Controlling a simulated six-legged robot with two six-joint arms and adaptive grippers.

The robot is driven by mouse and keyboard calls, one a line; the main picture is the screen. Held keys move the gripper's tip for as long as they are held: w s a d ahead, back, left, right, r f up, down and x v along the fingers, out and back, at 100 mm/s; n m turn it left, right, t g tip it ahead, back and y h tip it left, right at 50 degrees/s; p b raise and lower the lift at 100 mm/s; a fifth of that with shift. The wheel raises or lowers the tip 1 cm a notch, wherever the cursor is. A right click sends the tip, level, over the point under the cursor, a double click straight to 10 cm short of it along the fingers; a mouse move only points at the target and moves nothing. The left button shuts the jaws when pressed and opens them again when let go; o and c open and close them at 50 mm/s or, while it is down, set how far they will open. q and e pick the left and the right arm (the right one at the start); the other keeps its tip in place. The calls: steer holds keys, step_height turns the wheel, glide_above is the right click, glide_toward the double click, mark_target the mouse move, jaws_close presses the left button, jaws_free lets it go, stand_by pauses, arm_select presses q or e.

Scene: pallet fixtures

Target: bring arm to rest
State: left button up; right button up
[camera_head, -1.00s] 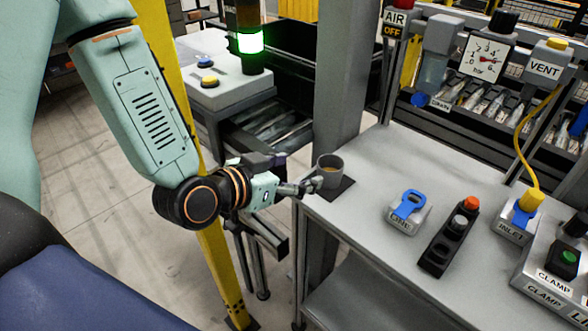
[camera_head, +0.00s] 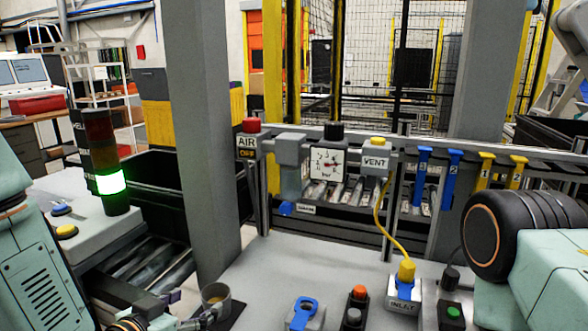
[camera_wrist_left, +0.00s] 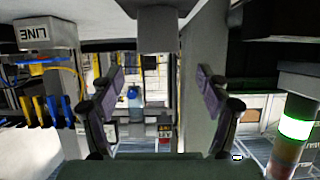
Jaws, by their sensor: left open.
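My left arm comes in at the lower left of the head view. My right arm (camera_head: 540,270) shows at the right edge as a black joint and a pale green link. Its gripper is out of the picture.
The grey bench (camera_head: 262,270) carries a blue-handled device (camera_head: 304,312), a red-and-black button box (camera_head: 356,306) and a yellow-plugged inlet (camera_head: 405,280). A grey post (camera_head: 202,140) rises behind the cup. A green-lit signal tower (camera_head: 110,182) stands at left.

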mark_target(223, 288)
arm_select(q)
steer(key=x, duration=0.7)
steer(key=shift+d, duration=0.1)
steer(key=shift+w+f+b, duration=0.1)
steer(key=shift+f+b, duration=0.15)
steer(key=shift+b, duration=0.05)
steer(key=shift+r, duration=0.2)
